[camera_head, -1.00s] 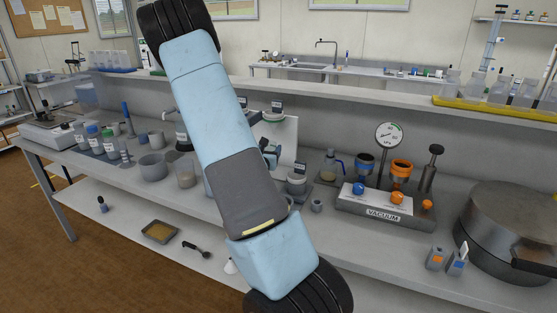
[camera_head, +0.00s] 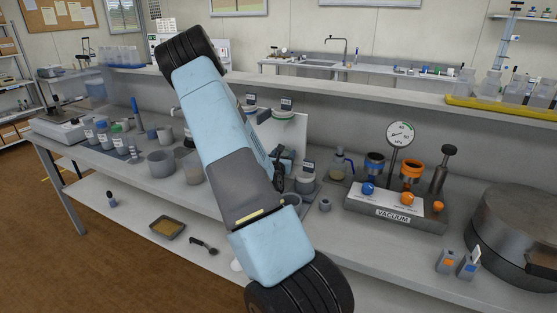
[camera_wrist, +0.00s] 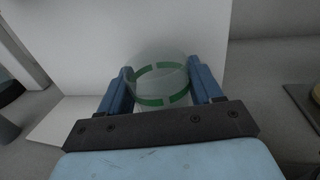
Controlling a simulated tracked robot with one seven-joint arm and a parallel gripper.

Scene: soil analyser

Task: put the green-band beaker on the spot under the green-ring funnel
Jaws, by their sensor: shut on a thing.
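The green-band beaker (camera_wrist: 160,86) is clear, with a broken green band around it. In the wrist view it sits between the two blue fingers of my gripper (camera_wrist: 161,82), which is shut on it. A plain white panel stands behind the beaker in that view. In the head view my gripper (camera_head: 282,166) is partly hidden behind my arm, in front of the white panel (camera_head: 292,132) of a stand on the bench.
Several cups, including a grey one (camera_head: 160,164), stand left of my arm. A large round metal vessel (camera_head: 520,225) fills the right end.

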